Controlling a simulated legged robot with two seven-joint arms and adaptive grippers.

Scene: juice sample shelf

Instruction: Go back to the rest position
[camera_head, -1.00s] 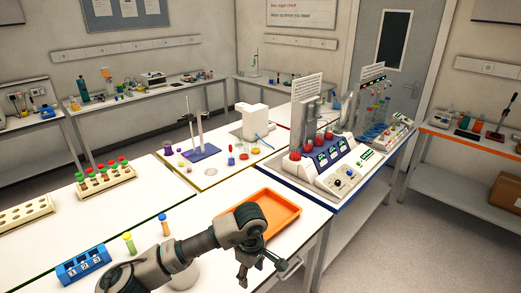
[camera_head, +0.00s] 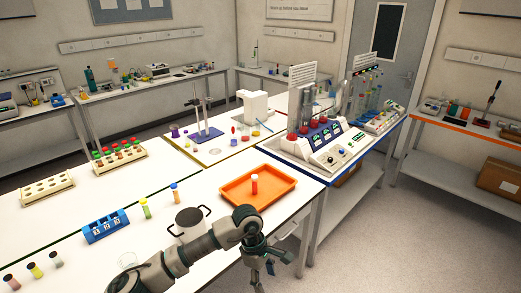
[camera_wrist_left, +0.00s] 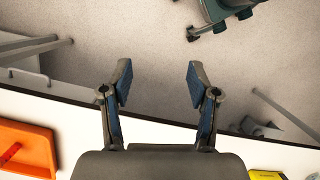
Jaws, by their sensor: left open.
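My left gripper (camera_head: 262,270) is past the table's front edge at the bottom of the head view, to the right of and nearer than the orange tray (camera_head: 231,197). In the left wrist view its two fingers (camera_wrist_left: 160,82) are spread wide with nothing between them, over floor. A small red sample tube (camera_head: 254,186) with a pale top stands in the tray. The tray also shows at the left of the wrist view (camera_wrist_left: 38,140). My right gripper is in neither view.
A pot with black handles (camera_head: 188,222) stands on the table beside my left arm. A blue numbered rack (camera_head: 105,228), tubes (camera_head: 146,208) and a wooden rack of capped tubes (camera_head: 118,158) are farther left. The juice machine (camera_head: 322,148) stands behind the tray. Floor at right is clear.

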